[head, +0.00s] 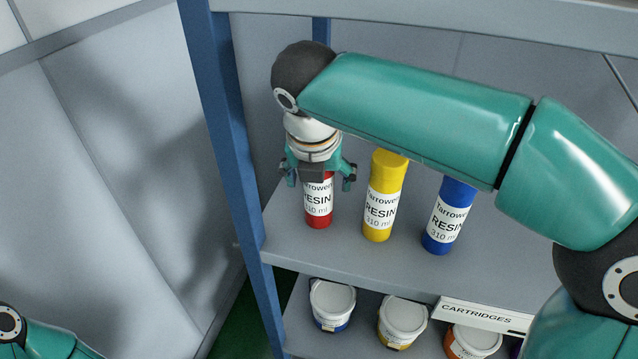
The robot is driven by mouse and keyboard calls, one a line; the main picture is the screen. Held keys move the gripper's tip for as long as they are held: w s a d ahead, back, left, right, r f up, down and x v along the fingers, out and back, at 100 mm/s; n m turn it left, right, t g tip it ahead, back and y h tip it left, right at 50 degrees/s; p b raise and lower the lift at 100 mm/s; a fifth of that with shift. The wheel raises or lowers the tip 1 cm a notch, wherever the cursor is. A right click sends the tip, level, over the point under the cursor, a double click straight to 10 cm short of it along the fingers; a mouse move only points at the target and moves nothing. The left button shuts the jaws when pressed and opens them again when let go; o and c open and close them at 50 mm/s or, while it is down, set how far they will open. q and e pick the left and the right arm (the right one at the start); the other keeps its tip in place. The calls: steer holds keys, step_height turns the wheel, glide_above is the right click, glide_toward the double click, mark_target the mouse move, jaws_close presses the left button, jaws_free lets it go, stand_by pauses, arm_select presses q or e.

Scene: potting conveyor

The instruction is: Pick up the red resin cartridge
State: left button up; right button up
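The red resin cartridge (319,215) stands upright on the upper shelf at the left, with a white label reading RESIN. Its top is hidden behind my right gripper (319,184). The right gripper points down over the cartridge from above. Its fingers are spread wide, one to each side of the cartridge's upper part, with a visible gap on both sides. My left gripper is out of view; only a piece of my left arm shows at the lower left corner.
A yellow cartridge (382,214) and a blue cartridge (445,230) stand to the right on the same shelf (340,252). A blue rack post (236,150) rises close on the left. Several white tubs, such as one (332,304), stand on the lower shelf.

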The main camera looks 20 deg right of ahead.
steer(key=c, duration=1.4)
steer(key=shift+r, duration=0.1)
steer(key=shift+c, duration=0.7)
